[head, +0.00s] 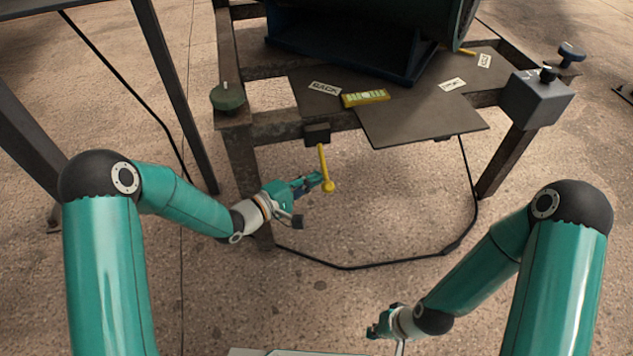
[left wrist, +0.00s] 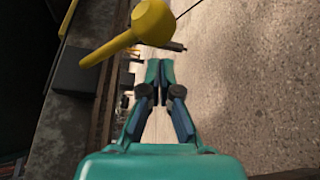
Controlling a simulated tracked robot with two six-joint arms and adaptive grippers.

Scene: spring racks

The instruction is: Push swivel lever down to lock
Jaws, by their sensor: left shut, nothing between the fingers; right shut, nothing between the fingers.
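The swivel lever (head: 322,162) is a yellow rod with a round knob at its lower end. In the head view it hangs down, slightly tilted, from a dark block (head: 317,134) on the table frame's front rail. My left gripper (head: 326,179) is shut and empty beside the lever's knob; whether it touches is unclear in the head view. In the left wrist view the yellow lever (left wrist: 125,38) looms large above the closed fingertips (left wrist: 160,64). My right gripper (head: 374,331) is shut and empty, low in the head view, far from the lever.
The rusty metal frame (head: 265,127) carries dark plates with labels and a large dark green machine (head: 400,25). A grey control box (head: 536,98) sits at the right corner, a green knob (head: 228,97) at the left. A black cable (head: 385,263) loops across the floor.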

